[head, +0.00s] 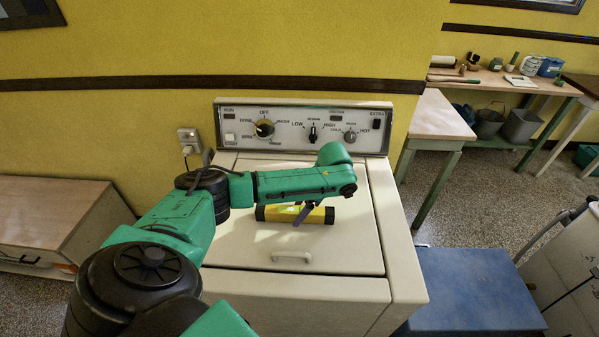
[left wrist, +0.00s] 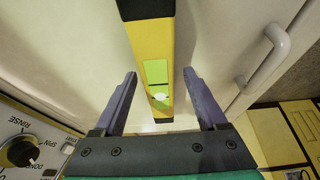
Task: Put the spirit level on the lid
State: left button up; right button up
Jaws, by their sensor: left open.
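The spirit level (head: 271,213) is a yellow bar with black ends and a green vial window. It lies flat on the white lid (head: 340,255) of the washer, behind the lid handle and roughly parallel to it. My left gripper (head: 303,213) is directly over the level, pointing down. In the left wrist view my left gripper (left wrist: 160,73) is open, with one finger on each side of the level (left wrist: 155,45) and visible gaps between. Part of the level is hidden by the finger in the head view. My right gripper is not in view.
The lid handle (head: 291,257) is in front of the level. The control panel (head: 305,128) with knobs rises behind the lid. A blue platform (head: 475,290) stands at the right, a wooden cabinet (head: 50,220) at the left. The lid's front and right parts are clear.

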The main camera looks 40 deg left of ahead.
aim_at(300, 210)
pick_arm(q)
jog(key=b+v, duration=0.1)
jog(key=v, duration=0.2)
jog(key=shift+w+d+r, duration=0.15)
jog(key=shift+w, duration=0.05)
jog(key=p+v, duration=0.2)
jog(key=v, duration=0.6)
jog(key=shift+r+p, duration=0.4)
jog(key=shift+s, duration=0.1)
